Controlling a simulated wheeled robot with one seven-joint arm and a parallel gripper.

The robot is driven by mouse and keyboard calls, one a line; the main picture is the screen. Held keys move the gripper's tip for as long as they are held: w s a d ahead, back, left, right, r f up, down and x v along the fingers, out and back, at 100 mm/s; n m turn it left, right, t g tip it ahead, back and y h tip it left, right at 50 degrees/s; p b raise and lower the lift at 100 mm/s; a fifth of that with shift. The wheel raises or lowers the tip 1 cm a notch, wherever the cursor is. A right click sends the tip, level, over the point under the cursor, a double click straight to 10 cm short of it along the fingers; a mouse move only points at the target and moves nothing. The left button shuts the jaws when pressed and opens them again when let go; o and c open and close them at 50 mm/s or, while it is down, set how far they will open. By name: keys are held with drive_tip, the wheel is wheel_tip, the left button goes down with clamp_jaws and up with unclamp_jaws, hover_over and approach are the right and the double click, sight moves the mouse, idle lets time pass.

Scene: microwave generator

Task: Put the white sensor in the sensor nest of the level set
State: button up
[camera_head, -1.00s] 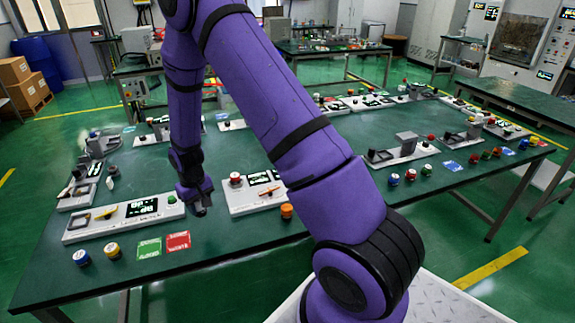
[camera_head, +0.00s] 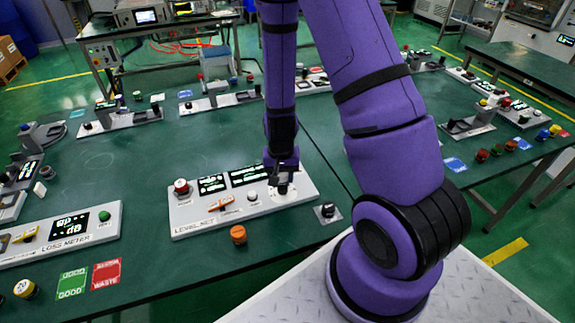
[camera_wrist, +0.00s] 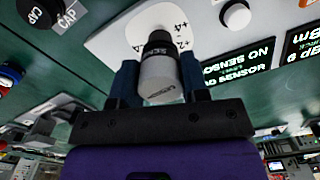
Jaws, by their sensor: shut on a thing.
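The level set (camera_head: 185,222) is a white panel with a red button, two lit displays and an orange lever. My gripper (camera_head: 283,186) is over its right end in the head view. In the wrist view my gripper (camera_wrist: 160,70) is shut on the white sensor (camera_wrist: 162,78), a pale cylinder with a black, lettered far part. The sensor's far end is over a pale plate (camera_wrist: 115,38) with printed marks. I cannot tell whether it touches or is seated; the nest is not clearly visible behind it. A display (camera_wrist: 240,68) reads "NO SENSOR".
A black cap piece (camera_head: 328,210) on a small grey plate is right of the level set. An orange knob (camera_head: 238,235) stands in front. The loss meter (camera_head: 62,238) and green and red cards (camera_head: 106,274) are to the left. Bare table lies behind the panel.

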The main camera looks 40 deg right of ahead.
drive_tip(key=s, duration=0.2)
drive_tip(key=s+d+m, duration=0.1)
drive_tip(key=shift+s+r, duration=0.15)
drive_tip(key=shift+s, duration=0.25)
drive_tip(key=shift+m, duration=0.3)
drive_tip(key=w+d, duration=0.2)
drive_tip(key=w, duration=0.2)
drive_tip(key=w+d+f, duration=0.1)
drive_tip(key=w+d, duration=0.2)
drive_tip(key=w, duration=0.2)
drive_tip(key=w+d, duration=0.3)
drive_tip(key=w, duration=0.1)
drive_tip(key=shift+w+f, duration=0.3)
drive_tip(key=shift+w, duration=0.05)
drive_tip(key=shift+a+f, duration=0.1)
drive_tip(key=shift+f, duration=1.6)
drive_tip(key=o, duration=1)
drive_tip(key=shift+f, duration=0.1)
drive_tip(key=shift+o, duration=0.2)
